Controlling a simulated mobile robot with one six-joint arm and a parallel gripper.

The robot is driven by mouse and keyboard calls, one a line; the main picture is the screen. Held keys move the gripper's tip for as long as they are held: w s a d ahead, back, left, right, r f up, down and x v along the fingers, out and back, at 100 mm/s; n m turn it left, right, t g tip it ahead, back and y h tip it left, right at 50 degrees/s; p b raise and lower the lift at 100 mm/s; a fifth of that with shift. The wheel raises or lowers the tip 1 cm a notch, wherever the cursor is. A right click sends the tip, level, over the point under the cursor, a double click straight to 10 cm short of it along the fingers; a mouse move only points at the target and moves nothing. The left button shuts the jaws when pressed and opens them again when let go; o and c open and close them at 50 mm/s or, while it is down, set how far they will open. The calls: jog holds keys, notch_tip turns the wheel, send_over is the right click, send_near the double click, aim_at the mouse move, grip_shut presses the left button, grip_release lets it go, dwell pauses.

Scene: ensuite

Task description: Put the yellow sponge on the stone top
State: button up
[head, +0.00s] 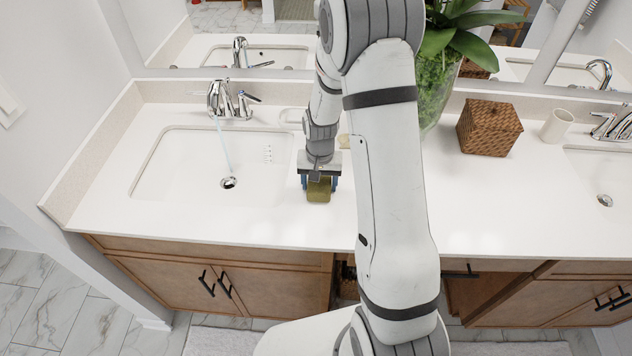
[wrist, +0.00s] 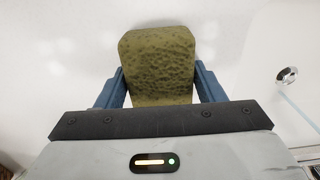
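The yellow sponge (head: 319,191) is a dull olive-yellow block, seen just right of the left sink in the head view. In the wrist view the sponge (wrist: 158,65) fills the space between the two blue fingers of my gripper (wrist: 160,80), with a finger against each side. My gripper (head: 319,184) points down over the white stone top (head: 250,225). The sponge is at or close above the stone top; I cannot tell whether it touches. Its end nearest the palm is hidden in the wrist view.
The left sink (head: 180,175) has its tap (head: 230,100) running. To the right stand a plant in a glass vase (head: 437,95), a woven box (head: 488,128) and a cup (head: 557,126). The front strip of the stone top is clear.

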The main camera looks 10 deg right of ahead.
jog(key=o, duration=0.4)
jog(key=shift+c, duration=0.2)
notch_tip(320, 180, up, 12)
jog(key=b, duration=0.1)
jog(key=s+r+n+t, duration=0.1)
jog(key=s+r, duration=0.3)
jog(key=s, duration=0.3)
jog(key=s+r+n+t, duration=0.1)
jog(key=s+r, duration=0.3)
jog(key=s, duration=0.3)
jog(key=s+a+r+n+t, duration=0.1)
jog(key=s+r, duration=0.4)
jog(key=s, duration=0.2)
jog(key=shift+s+n, duration=0.3)
jog(key=shift+n, duration=0.1)
